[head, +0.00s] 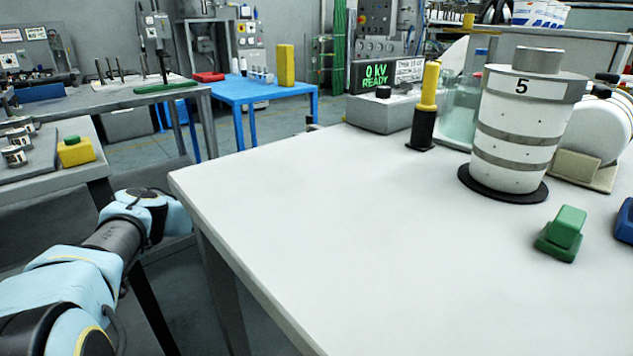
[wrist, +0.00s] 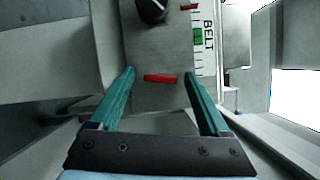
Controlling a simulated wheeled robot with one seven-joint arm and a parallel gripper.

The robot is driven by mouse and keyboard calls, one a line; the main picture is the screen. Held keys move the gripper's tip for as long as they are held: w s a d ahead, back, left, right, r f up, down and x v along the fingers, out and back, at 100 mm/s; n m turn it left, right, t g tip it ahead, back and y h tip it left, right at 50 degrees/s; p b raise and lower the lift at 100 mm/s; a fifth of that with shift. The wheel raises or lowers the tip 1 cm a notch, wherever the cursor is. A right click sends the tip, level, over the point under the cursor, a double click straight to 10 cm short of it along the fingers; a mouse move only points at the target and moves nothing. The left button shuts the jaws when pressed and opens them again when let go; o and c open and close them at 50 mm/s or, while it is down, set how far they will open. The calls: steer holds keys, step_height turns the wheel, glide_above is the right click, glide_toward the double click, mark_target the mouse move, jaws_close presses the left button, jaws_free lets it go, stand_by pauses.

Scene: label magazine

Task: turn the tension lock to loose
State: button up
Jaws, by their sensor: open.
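In the wrist view, a pale grey panel (wrist: 150,98) lies ahead of my gripper (wrist: 160,75). A black round knob (wrist: 152,9) with a pale mark is at its top, cut by the frame edge. A short red bar (wrist: 160,78) lies between my two teal fingertips as seen, and a smaller red piece (wrist: 188,7) is at the upper right. I cannot tell which part is the tension lock; no such label is readable. My gripper is open, with nothing visibly held. The head view does not show the fingers.
Grey walls flank the panel in the wrist view. In the head view, a white table (head: 400,230) bears a white cylinder marked 5 (head: 515,130), a yellow-black post (head: 427,105) and a green block (head: 562,233). My arm reaches low at the left, beside this table.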

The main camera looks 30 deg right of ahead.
steer(key=p+v, duration=0.1)
steer(key=v, duration=0.9)
steer(key=shift+s+a, duration=0.3)
